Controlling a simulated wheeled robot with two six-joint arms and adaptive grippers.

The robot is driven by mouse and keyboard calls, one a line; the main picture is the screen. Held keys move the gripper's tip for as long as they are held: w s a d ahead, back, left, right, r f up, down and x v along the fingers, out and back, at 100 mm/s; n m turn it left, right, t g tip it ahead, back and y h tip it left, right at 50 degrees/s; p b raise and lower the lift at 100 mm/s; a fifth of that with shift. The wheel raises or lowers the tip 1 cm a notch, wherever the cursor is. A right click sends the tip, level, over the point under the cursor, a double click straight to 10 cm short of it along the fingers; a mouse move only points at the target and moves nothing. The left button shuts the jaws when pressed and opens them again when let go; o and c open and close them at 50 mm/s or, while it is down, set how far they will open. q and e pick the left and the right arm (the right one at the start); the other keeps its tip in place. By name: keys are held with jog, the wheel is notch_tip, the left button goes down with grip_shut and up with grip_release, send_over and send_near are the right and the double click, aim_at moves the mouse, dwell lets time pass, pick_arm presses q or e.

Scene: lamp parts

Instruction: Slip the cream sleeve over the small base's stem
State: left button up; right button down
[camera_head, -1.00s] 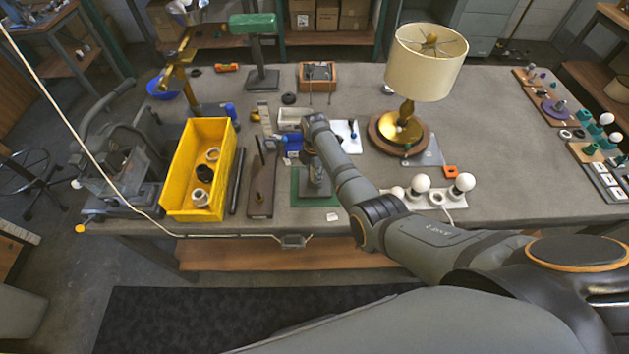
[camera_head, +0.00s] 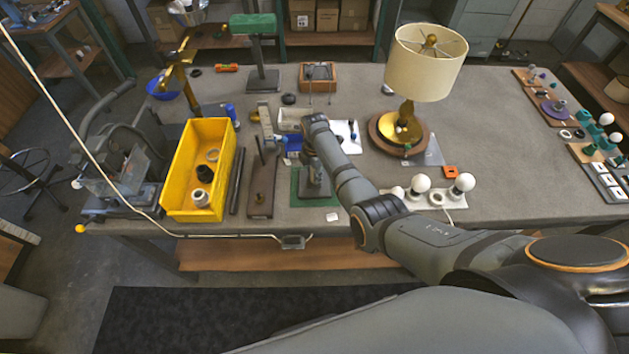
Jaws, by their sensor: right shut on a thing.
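My right gripper (camera_head: 315,186) points down over the green mat (camera_head: 333,201) near the table's front edge. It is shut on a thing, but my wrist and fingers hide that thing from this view. I cannot make out the cream sleeve with certainty. The small base and its stem are not clearly visible either; the green mat is partly covered by my gripper. My left gripper is not in view.
Left of the mat stand a brown wooden board (camera_head: 262,190) with upright dark parts and a yellow bin (camera_head: 172,185) holding several rings. A lamp with a cream shade (camera_head: 425,68) stands behind right. White bulbs (camera_head: 420,184) stand right of my forearm. The right middle table is clear.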

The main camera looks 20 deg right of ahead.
jog(key=c, duration=1.1)
grip_release()
jog(key=shift+r, duration=0.25)
notch_tip(320, 180, up, 12)
jog(key=shift+f, duration=0.25)
